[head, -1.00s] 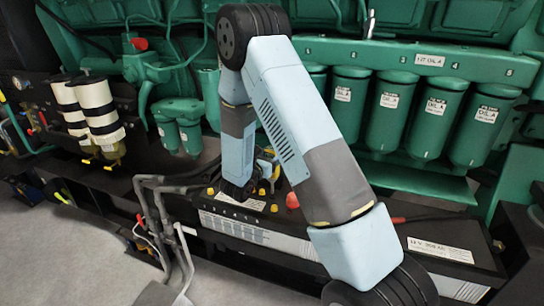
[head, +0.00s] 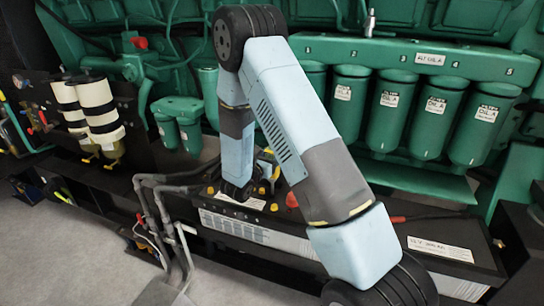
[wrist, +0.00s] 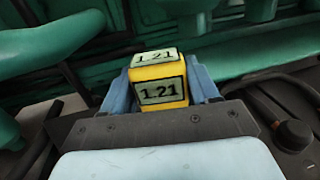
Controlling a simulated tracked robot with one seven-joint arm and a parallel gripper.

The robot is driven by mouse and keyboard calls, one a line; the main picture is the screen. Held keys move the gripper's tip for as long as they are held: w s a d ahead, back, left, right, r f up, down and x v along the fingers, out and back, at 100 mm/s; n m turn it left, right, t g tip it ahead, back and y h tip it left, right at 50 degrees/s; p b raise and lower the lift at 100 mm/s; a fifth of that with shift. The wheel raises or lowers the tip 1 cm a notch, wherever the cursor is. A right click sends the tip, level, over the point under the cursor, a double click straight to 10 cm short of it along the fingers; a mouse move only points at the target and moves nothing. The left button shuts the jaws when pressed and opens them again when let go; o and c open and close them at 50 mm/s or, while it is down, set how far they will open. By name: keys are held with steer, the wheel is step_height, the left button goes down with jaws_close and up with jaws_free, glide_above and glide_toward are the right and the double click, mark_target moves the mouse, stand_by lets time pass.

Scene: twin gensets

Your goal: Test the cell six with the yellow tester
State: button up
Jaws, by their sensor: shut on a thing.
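My gripper (wrist: 160,78) is shut on the yellow tester (wrist: 161,92), which sits between its blue fingers in the wrist view. Two faces of the tester show the reading 1.21. The battery (head: 245,233) is a long black case with a pale front label in the head view. Yellow caps (head: 273,207) stand on its top around the end of my arm. My arm hides part of the battery top and most of my gripper there. The tester's lower end is hidden, so I cannot tell which cell it is at or whether it touches.
A red terminal cover (head: 291,200) stands on the battery just right of my gripper. Grey pipes (head: 165,220) rise at the battery's left end. Several green oil filters (head: 391,112) hang behind. Grey floor (head: 65,250) is open at the front left.

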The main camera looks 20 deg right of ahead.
steer(key=shift+f, duration=0.3)
stand_by(1.3)
steer(key=shift+r, duration=0.15)
steer(key=shift+r, duration=2.05)
steer(key=s+d+v, duration=0.1)
steer(key=v, duration=1.1)
steer(key=shift+s+r, duration=0.2)
steer(key=shift+s, duration=0.5)
steer(key=shift+d, duration=0.15)
